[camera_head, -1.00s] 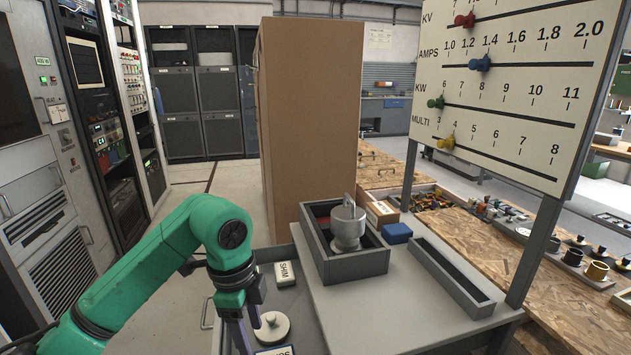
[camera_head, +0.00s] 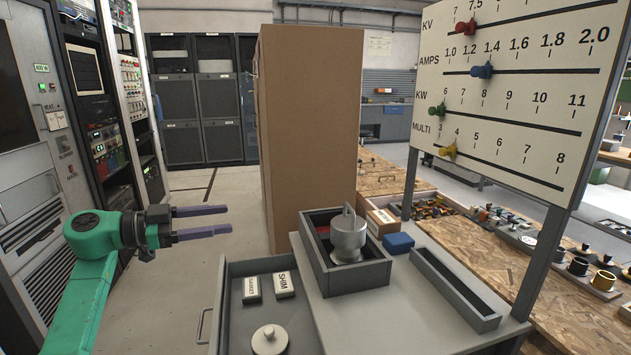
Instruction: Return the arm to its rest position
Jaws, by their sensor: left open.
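My left arm is green and comes in from the lower left. Its gripper (camera_head: 215,221) is open and empty, its two purple-grey fingers pointing right with a gap between them. It hangs in the air left of the grey cart and above the floor, apart from everything. My right gripper is not in view.
An open drawer (camera_head: 232,322) holds a round knobbed lid (camera_head: 270,340), a SHIM box (camera_head: 285,284) and a GASKET box (camera_head: 251,289). A metal pot (camera_head: 348,238) stands in a grey bin (camera_head: 345,279). A cardboard box (camera_head: 308,130) stands behind. Racks (camera_head: 92,110) line the left.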

